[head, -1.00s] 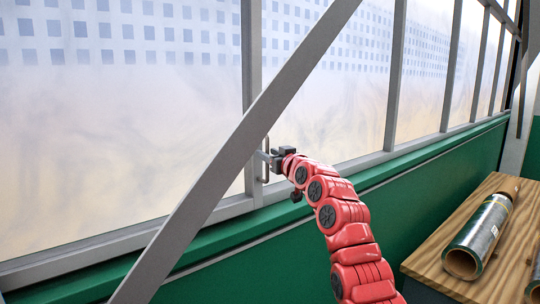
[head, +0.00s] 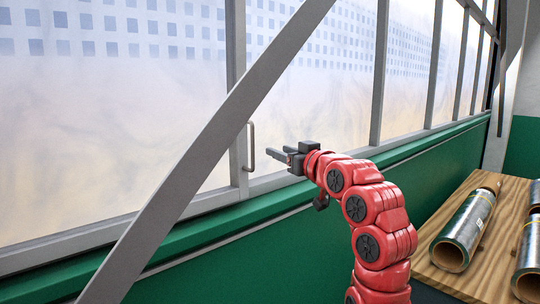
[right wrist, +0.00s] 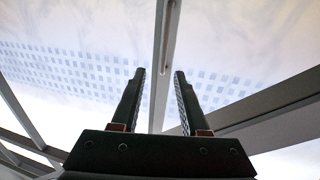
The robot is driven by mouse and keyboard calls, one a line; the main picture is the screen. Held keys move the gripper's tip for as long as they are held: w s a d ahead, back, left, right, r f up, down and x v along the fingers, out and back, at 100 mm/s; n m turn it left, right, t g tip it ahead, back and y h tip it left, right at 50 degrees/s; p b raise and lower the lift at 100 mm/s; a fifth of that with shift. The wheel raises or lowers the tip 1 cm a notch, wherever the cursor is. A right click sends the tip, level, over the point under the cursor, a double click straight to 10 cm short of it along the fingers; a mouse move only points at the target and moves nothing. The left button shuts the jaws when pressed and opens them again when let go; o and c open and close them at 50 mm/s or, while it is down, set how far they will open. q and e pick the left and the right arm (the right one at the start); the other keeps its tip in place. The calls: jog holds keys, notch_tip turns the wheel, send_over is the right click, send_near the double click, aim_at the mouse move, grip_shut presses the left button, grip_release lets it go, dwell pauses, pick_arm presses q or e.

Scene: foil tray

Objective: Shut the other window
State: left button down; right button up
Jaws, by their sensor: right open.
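A window (head: 110,130) of frosted glass with a grey frame fills the left of the head view. A slim metal handle (head: 251,147) stands on its upright bar; it also shows in the right wrist view (right wrist: 171,35). My right gripper (head: 277,156), on a red arm, is open and empty, a little to the right of the handle and apart from it. In the right wrist view, the gripper's two fingers (right wrist: 160,88) are spread, with the upright bar showing between them. I cannot tell whether the window is fully shut. My left gripper is out of view.
A grey diagonal beam (head: 205,150) crosses in front of the window. A green wall (head: 300,228) and ledge run below it. At the right, a wooden table (head: 510,215) holds metallic rolls (head: 465,232). More window panes (head: 405,75) continue right.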

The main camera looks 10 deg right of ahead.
jog(key=v, duration=0.3)
jog(key=shift+s+d+b, duration=0.15)
jog(key=shift+s+b, duration=0.1)
jog(key=shift+b, duration=0.05)
jog(key=shift+w, duration=0.1)
